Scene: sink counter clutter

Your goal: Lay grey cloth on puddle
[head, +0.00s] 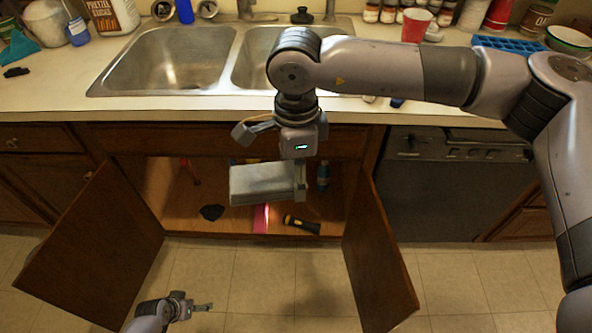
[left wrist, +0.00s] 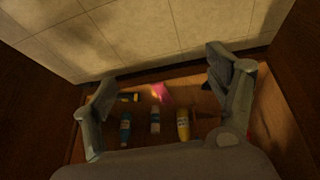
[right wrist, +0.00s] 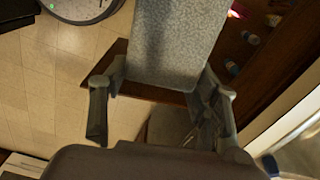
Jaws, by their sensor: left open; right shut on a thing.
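The grey cloth (head: 262,184) is a flat, stiff-looking pad held in the air in front of the open sink cabinet. My right gripper (head: 270,160) is shut on it from above. In the right wrist view the cloth (right wrist: 175,40) extends away from between the fingers. My left gripper (head: 190,305) is open and empty, low in front of the cabinet; its spread fingers also show in the left wrist view (left wrist: 158,95). I cannot make out a puddle; the held cloth hides part of the cabinet floor.
The cabinet floor (head: 180,222) holds a black crumpled item (head: 211,212), a pink item (head: 261,219), a flashlight (head: 301,224) and bottles, including a blue one (head: 323,176). Open doors stand left (head: 95,245) and right (head: 375,250). The sink (head: 170,60) and cluttered counter are above.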

